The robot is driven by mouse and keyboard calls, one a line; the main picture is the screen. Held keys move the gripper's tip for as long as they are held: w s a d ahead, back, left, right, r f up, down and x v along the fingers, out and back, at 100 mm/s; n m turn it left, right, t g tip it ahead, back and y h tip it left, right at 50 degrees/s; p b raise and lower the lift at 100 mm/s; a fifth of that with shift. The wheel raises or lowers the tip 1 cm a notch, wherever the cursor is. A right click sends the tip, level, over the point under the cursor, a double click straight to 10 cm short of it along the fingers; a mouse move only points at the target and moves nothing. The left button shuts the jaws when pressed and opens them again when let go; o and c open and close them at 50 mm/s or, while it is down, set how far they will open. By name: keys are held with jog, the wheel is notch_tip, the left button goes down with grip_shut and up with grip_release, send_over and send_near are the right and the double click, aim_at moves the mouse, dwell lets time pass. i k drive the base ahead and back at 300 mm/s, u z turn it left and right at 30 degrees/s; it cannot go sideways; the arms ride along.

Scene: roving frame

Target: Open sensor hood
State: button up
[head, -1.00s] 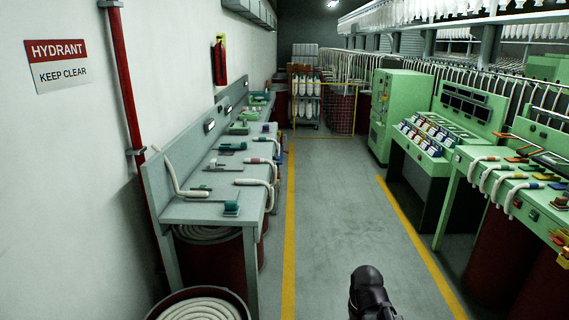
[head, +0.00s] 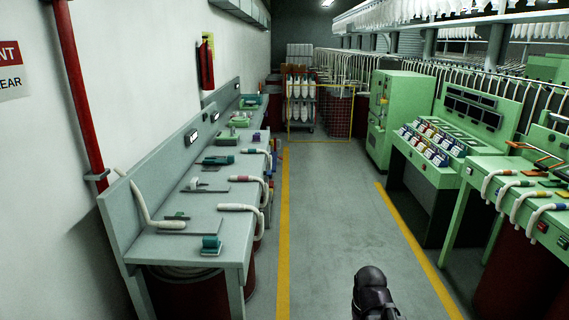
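I cannot pick out a sensor hood for certain at this distance. Small teal and green devices stand along the grey bench (head: 170,246) on the left, among them a teal block (head: 211,245) near its front end and a teal unit (head: 218,160) farther back. On the right stands a green console (head: 446,150) with rows of coloured parts, and nearer a green machine (head: 540,180) with white hoses. A dark rounded part of my own arm shows at the bottom. My gripper's fingers are not in view.
A grey aisle floor (head: 335,215) with yellow lines runs clear between bench and machines. White hoses (head: 242,209) hang over the bench's aisle edge. A dark red can (head: 190,292) stands under the bench. A bobbin rack (head: 300,98) stands at the far end.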

aim_at(232, 135)
jog(key=u, duration=0.05)
jog(key=i, duration=3.9)
jog(key=u, duration=0.2)
